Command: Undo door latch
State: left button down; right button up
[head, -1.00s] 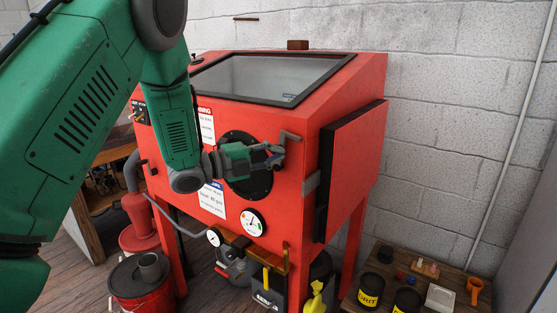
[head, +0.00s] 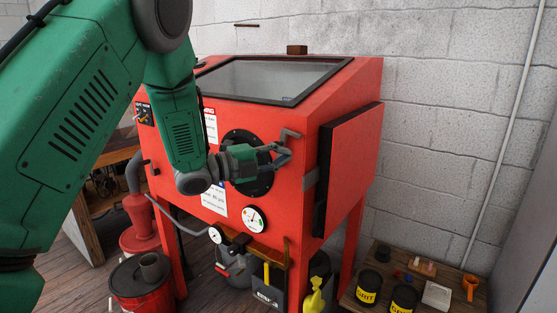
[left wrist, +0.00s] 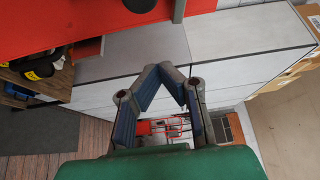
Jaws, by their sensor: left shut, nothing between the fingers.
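The red blast cabinet (head: 310,110) stands in the middle of the head view. Its side door (head: 350,160), a red panel with a dark edge, sits against the right side and looks closed. A grey latch handle (head: 291,134) is on the front face near the right corner. My right gripper is out of view.
A low wooden bench (head: 350,297) at lower right holds grit cans (head: 369,287), a white tray (head: 437,295) and an orange cup (head: 470,286). A red bucket (head: 140,290) stands at lower left. The block wall (head: 450,110) is behind; space beside the door looks free.

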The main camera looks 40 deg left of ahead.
pick_arm(q)
jog(key=w+a+b+v, duration=0.1)
jog(key=a+v, duration=0.1)
jog(key=v, duration=0.7)
jog(key=s+d+f+n+g+y+b, duration=0.1)
jog(key=s+d+f+n+g+y, duration=0.2)
jog(key=f, duration=0.7)
jog(key=d+f+n+g+y+b, duration=0.1)
jog(key=d+f+n+b, duration=0.15)
jog(key=f+n, duration=0.6)
jog(key=s+d+f+n+g+y+b, duration=0.1)
jog(key=s+d+f+n+g+y, duration=0.2)
jog(key=f, duration=1)
jog(key=s+d+f+n+g+y+b, duration=0.1)
jog(key=s+d+f+n+g, duration=0.3)
jog(key=s+f, duration=0.4)
jog(key=s+d+f+n+g+y+b, duration=0.1)
jog(key=s+d+f+n+g, duration=0.3)
jog(key=s+f, duration=0.5)
jog(key=s, duration=0.7)
jog(key=shift+f+b, duration=0.25)
jog(key=shift+b, duration=0.05)
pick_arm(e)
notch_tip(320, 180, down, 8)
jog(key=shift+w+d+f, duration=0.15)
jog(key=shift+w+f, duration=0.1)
